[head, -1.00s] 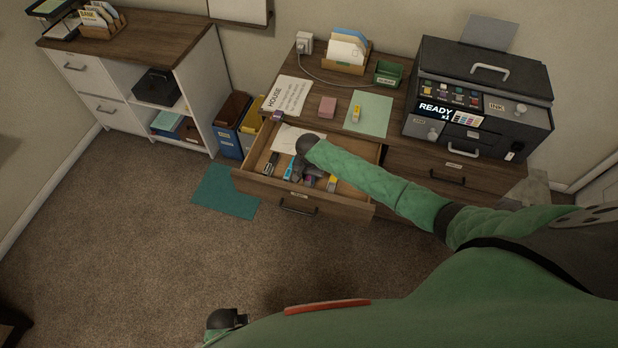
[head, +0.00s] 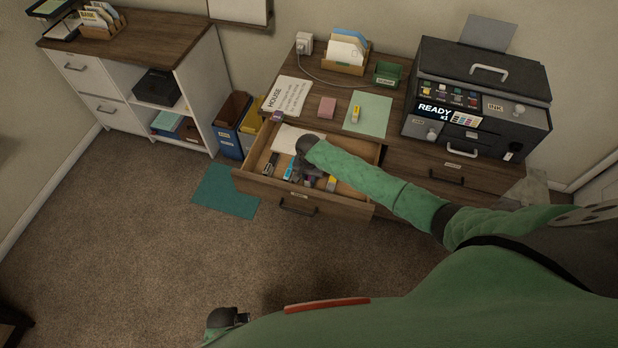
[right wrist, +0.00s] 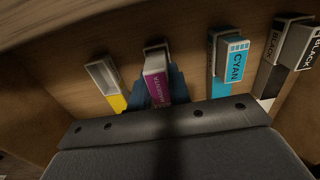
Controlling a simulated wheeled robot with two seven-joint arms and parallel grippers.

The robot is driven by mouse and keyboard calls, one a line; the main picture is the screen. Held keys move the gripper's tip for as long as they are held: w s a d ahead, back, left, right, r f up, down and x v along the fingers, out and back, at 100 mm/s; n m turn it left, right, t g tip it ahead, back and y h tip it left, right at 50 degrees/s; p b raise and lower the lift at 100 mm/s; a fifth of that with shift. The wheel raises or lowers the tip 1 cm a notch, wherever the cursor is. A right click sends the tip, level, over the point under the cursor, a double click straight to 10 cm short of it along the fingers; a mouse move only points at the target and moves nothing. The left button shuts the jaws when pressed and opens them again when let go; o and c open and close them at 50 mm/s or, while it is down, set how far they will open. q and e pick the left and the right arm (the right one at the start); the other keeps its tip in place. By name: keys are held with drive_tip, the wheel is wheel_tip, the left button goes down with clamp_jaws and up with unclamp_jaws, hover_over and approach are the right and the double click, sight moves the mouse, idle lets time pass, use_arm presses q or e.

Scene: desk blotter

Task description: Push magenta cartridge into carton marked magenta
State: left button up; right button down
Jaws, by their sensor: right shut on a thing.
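The magenta cartridge (right wrist: 157,87) shows in the right wrist view with its labelled face towards the camera. My right gripper (right wrist: 166,90) is shut on it, with blue-grey fingers beside it. A grey carton mouth (right wrist: 155,47) shows right behind the cartridge; I take it for the magenta carton, its marking hidden. How deep the cartridge sits in it I cannot tell. In the head view my right gripper (head: 309,168) is down in the open drawer (head: 345,206) and covers most of the cartridge. My left gripper (head: 241,318) hangs low over the floor; its jaws are unclear.
In the wrist view an open yellow carton (right wrist: 105,82) stands left of the magenta cartridge. A cyan cartridge (right wrist: 235,60) and black ones (right wrist: 297,46) stand to the right. The printer (head: 480,95) sits on the desk.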

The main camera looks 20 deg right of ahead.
use_arm(q)
drive_tip(key=shift+r+p, duration=0.4)
drive_tip(key=shift+r, duration=0.05)
idle(1.1)
drive_tip(key=shift+r+p, duration=0.55)
drive_tip(key=shift+r+p, duration=1.1)
idle(2.7)
drive_tip(key=shift+r+p, duration=0.45)
drive_tip(key=shift+r+p, duration=0.7)
idle(1.0)
